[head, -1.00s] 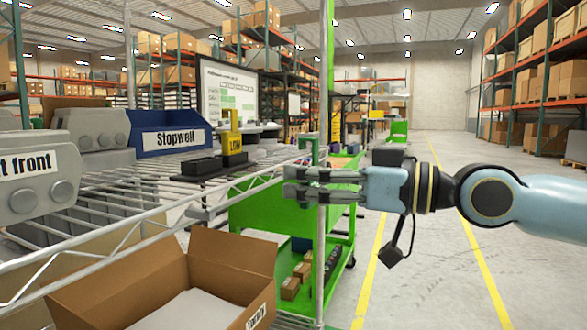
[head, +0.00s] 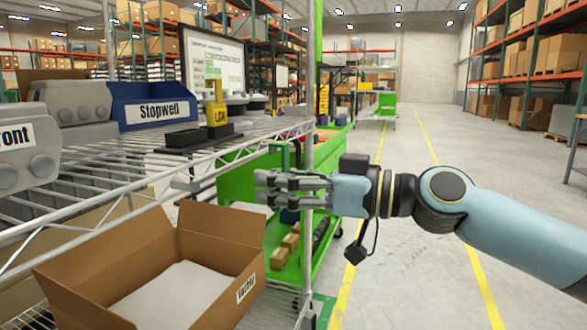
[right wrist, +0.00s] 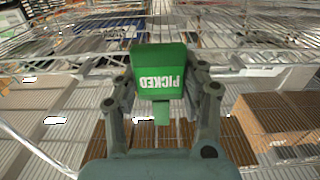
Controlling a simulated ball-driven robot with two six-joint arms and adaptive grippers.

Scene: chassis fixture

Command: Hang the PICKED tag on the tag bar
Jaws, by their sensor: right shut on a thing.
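The green PICKED tag (right wrist: 158,62) is between the fingers of my right gripper in the right wrist view, its white lettering upside down there. My right gripper (head: 266,188) is shut on it, in front of the thin shelf post in the head view. A narrow green strip rises just above the fingers there, and I cannot tell surely if it is the tag. I cannot clearly pick out the tag bar. My left gripper is out of view.
The wire shelf (head: 120,165) at left holds a blue Stopwell bin (head: 150,105), grey parts and a yellow LOW piece (head: 215,117) by a black tray. An open cardboard box (head: 205,275) stands below. A green cart (head: 255,205) is behind my gripper.

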